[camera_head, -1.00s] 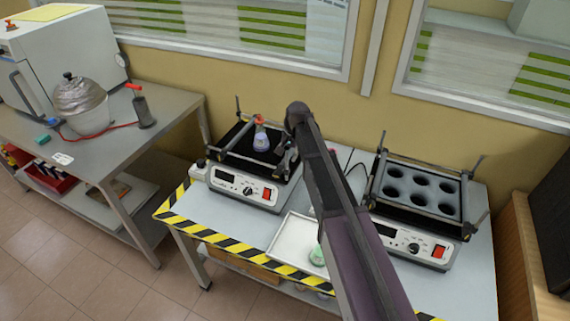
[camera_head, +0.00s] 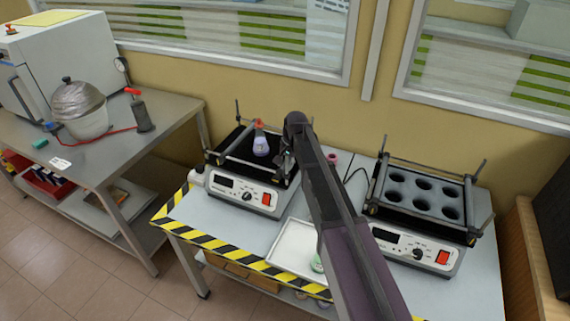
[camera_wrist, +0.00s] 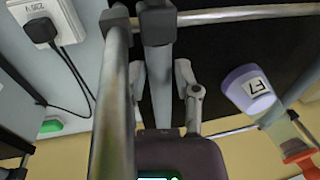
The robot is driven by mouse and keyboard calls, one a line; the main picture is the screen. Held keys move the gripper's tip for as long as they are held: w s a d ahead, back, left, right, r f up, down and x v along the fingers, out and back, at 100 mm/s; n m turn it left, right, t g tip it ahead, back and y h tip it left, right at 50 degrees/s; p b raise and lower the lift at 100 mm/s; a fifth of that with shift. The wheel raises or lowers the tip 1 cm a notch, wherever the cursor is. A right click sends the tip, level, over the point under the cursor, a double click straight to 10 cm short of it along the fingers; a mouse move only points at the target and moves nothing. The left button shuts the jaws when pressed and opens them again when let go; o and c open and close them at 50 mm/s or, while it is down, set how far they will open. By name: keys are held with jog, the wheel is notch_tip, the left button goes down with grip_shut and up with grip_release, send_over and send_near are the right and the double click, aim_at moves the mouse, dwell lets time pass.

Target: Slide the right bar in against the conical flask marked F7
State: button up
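The conical flask marked F7 (camera_head: 261,145) holds purple liquid, has an orange-red top, and stands on the black platform of the left shaker (camera_head: 240,192). In the wrist view the flask (camera_wrist: 246,90) shows its F7 label, to the right of my gripper and apart from it. My gripper (camera_head: 286,156) is over the right side of that shaker. In the wrist view a grey bar (camera_wrist: 158,75) runs between the two fingers of my gripper (camera_wrist: 162,80), with narrow gaps seen beside it. The bar is apart from the flask. Finger contact is unclear.
A side rail (camera_wrist: 113,95) runs close left of my gripper, with a plug and cable (camera_wrist: 42,30) beyond. A second shaker (camera_head: 415,225) with a holed block stands right. A white tray (camera_head: 295,246) with a green-filled vessel (camera_head: 317,262) lies in front, partly hidden by my arm.

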grip_shut()
jog(key=shift+a, duration=0.15)
jog(key=w+a, duration=0.1)
jog(key=a, duration=0.3)
jog(key=w+a, duration=0.2)
jog(key=a, duration=0.3)
jog(key=w+a, duration=0.2)
jog(key=a, duration=0.3)
jog(key=shift+w+a, duration=0.1)
jog(key=o, duration=0.6)
grip_release()
jog(key=shift+r, duration=0.1)
